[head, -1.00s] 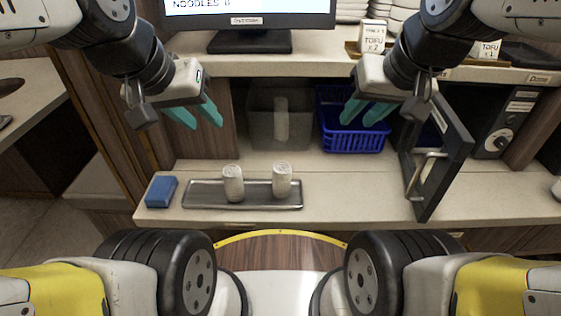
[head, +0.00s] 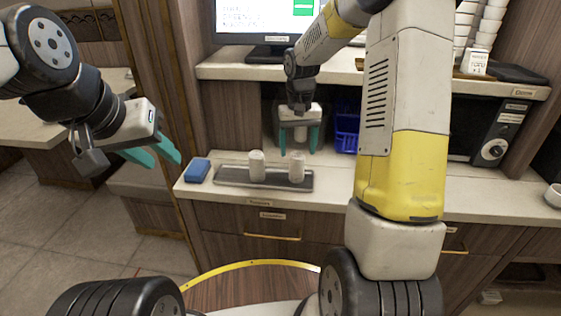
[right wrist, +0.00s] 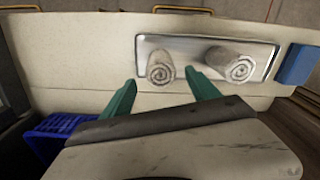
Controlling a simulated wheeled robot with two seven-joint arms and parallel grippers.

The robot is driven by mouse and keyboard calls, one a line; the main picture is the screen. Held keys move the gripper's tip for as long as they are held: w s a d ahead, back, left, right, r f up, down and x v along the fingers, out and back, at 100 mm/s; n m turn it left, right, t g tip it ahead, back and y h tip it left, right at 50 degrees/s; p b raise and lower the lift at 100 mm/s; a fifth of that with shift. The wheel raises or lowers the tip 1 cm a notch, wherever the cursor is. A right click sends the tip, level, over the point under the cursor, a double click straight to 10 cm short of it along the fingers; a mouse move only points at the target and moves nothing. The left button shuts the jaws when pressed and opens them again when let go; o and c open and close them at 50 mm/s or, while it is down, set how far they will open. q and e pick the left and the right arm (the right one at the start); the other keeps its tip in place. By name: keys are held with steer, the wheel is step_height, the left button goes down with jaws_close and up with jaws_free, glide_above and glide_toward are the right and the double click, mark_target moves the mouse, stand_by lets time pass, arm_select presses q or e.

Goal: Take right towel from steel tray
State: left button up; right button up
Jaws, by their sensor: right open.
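Two rolled white towels stand upright on the steel tray (head: 225,176) on the counter. In the head view the right towel (head: 297,167) is at the tray's right end, and the left towel (head: 257,165) is nearer its middle. My right gripper (head: 299,150) is open and empty, pointing down just above and behind the right towel. In the right wrist view that towel (right wrist: 160,68) shows its spiral top between the open fingertips, with the other towel (right wrist: 231,64) to its right. My left gripper (head: 160,158) is open and empty, off to the left of the counter.
A blue block (head: 197,170) lies just left of the tray. A blue basket (head: 346,132) stands behind, partly hidden by my right arm. A shelf with a monitor (head: 265,22) is above. The counter front left of my right arm is clear.

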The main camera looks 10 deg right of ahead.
mark_target(297, 168)
steer(key=f, duration=0.8)
steer(key=shift+s+a, duration=0.1)
steer(key=shift+s, duration=0.1)
steer(key=shift+r, duration=0.1)
steer(key=c, duration=1.5)
steer(key=shift+o, duration=0.2)
steer(key=shift+r, duration=0.1)
